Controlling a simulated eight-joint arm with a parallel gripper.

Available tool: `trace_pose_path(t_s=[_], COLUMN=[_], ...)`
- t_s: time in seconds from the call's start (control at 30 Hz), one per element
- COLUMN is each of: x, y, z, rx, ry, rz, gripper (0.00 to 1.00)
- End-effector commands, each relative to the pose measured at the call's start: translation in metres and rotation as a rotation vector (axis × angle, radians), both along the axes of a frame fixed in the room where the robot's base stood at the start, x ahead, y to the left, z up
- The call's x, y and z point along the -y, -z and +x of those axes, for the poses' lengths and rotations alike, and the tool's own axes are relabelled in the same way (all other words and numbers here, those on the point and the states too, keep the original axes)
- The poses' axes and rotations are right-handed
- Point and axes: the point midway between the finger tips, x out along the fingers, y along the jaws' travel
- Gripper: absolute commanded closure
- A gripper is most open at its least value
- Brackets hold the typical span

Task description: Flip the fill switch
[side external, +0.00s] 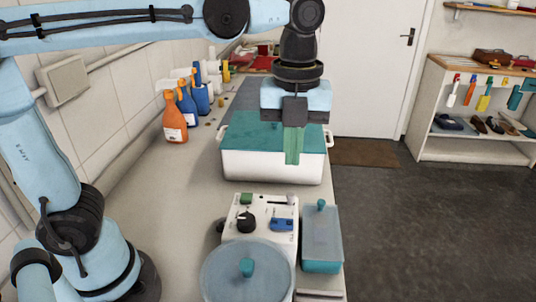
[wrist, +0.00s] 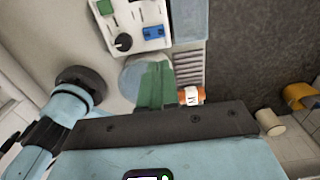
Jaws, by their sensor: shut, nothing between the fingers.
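A white control box (side external: 262,217) stands on the counter. It carries a black round knob (side external: 245,222), a blue switch part (side external: 283,224), a green part (side external: 246,199) and a small pale lever. The labels are too small to read, so I cannot tell which is the fill switch. In the wrist view the box (wrist: 157,42) is at the top, with the blue part (wrist: 153,32) right of the knob (wrist: 123,42). My gripper (side external: 292,159) points down with its green fingers shut and empty, above the teal-lidded basin and farther back than the box. Its fingers also show in the wrist view (wrist: 156,68).
A white basin with a teal lid (side external: 272,167) stands behind the box. A round, glassy lidded pot (side external: 246,277) is in front, and a teal lidded container (side external: 321,245) is to the right. Spray bottles (side external: 174,120) line the left wall. Air above the box is clear.

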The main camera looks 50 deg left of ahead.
Motion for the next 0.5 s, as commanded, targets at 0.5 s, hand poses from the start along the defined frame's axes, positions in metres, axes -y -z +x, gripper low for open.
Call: trace_pose_path(t_s=[0.5], x=[0.0], y=[0.017], z=[0.0], rx=[0.001], ry=[-0.003], rz=[-0.001], gripper=[1.0])
